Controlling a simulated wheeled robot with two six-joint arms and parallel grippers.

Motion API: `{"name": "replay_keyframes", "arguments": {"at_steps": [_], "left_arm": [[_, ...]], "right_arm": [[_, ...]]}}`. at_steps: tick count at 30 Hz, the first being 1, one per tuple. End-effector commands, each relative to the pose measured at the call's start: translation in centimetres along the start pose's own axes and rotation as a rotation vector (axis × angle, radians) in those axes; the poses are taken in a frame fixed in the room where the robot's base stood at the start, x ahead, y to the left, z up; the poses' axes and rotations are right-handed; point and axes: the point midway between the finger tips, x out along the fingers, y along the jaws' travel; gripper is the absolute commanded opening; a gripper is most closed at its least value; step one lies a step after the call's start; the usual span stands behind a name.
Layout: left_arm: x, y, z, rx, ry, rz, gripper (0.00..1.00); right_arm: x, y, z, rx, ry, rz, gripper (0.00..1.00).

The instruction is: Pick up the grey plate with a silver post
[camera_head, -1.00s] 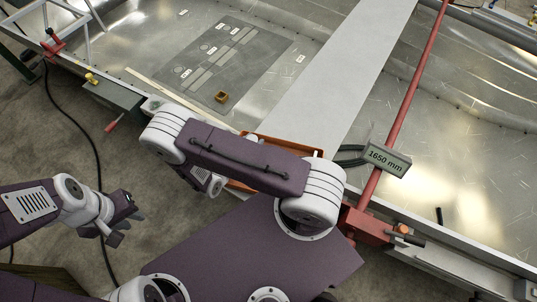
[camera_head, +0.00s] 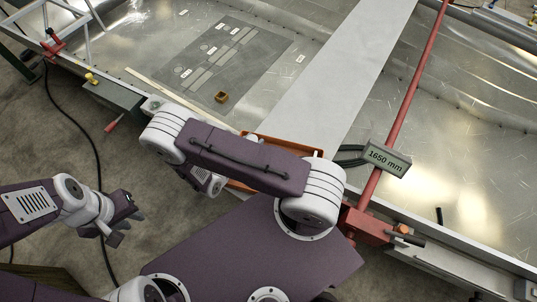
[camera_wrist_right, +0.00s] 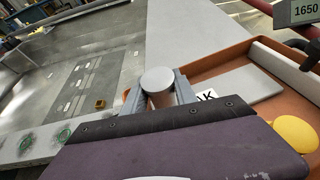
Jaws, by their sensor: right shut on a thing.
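In the right wrist view, a silver post (camera_wrist_right: 158,80) with a round flat top stands between the two fingers of my right gripper (camera_wrist_right: 158,95). The gripper is shut on the post. A light grey plate (camera_wrist_right: 245,84) shows beside it in the orange tray; whether the post is fixed to this plate is hidden by the fingers. Part of a white label with black letters shows next to the right finger. My left gripper (camera_head: 128,227) is open and empty above the floor at the left.
The orange tray (camera_head: 266,139) lies behind my right arm, with a yellow round thing (camera_wrist_right: 295,133) at its near corner. A long grey plank, a red bar and a "1650 mm" sign (camera_head: 385,159) stand close by. A small brown box (camera_head: 221,97) sits on a dark mat.

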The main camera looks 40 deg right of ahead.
Motion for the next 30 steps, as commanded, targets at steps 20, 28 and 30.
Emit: {"name": "replay_keyframes", "arguments": {"at_steps": [20,28,30], "left_arm": [[-0.3,0.0,0.0,0.0,0.0,0.0,0.25],[-1.4,0.0,-0.1,0.0,0.0,0.0,0.25],[-1.6,0.0,-0.2,0.0,0.0,0.0,0.25]], "right_arm": [[-0.5,0.1,1.2,0.001,0.002,0.001,0.0],[-3.1,0.1,7.4,0.005,0.002,0.002,0.0],[-3.8,0.1,9.1,0.006,0.001,0.001,0.0]]}}
